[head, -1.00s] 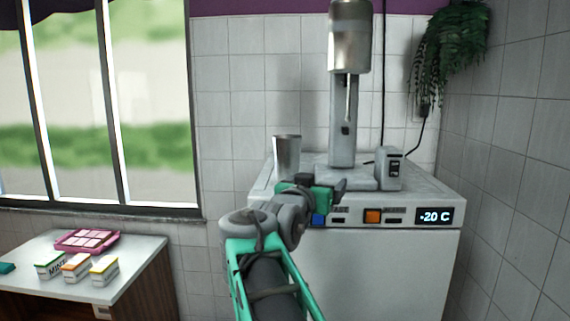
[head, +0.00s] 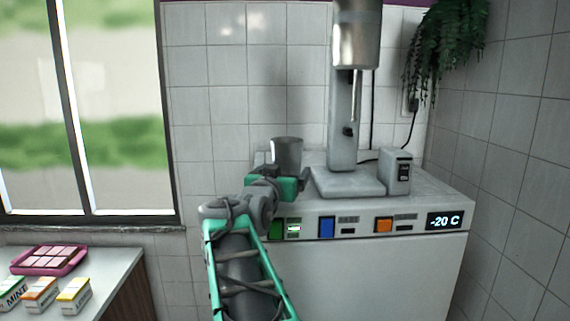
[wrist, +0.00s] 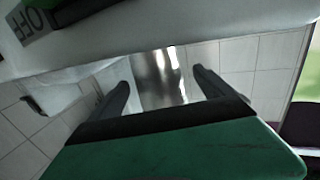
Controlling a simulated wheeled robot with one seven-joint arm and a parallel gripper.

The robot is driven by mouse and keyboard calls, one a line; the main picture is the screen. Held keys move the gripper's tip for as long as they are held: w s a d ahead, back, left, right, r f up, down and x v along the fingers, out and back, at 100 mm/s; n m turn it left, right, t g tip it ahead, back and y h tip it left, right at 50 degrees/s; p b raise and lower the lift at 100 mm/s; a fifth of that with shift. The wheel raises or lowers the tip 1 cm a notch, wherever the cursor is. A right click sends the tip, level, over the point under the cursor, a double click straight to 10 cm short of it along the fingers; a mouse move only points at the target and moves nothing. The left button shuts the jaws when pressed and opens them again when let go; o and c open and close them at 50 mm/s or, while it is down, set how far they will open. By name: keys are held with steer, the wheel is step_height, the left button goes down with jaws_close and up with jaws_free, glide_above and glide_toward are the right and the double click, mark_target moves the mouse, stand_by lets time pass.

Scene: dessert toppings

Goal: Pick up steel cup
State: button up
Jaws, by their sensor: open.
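The steel cup (head: 287,153) stands upright on top of the white machine, near its left end and left of the mixer. My gripper (head: 290,184) is just in front of the cup in the head view and covers its lower part. In the wrist view the shiny cup (wrist: 160,76) shows between the two dark fingers of my open gripper (wrist: 162,84), with a gap on each side. I cannot tell how deep it sits between them. Nothing is held.
The mixer (head: 345,130) stands right of the cup, with a small switch box (head: 398,172) beside it. The white machine (head: 360,270) has coloured buttons and a -20 C display. A table with a pink tray (head: 48,259) and several small boxes is at the lower left.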

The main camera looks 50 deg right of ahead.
steer(key=x, duration=0.2)
steer(key=shift+d, duration=0.3)
steer(key=shift+a, duration=0.1)
steer(key=shift+c, duration=0.4)
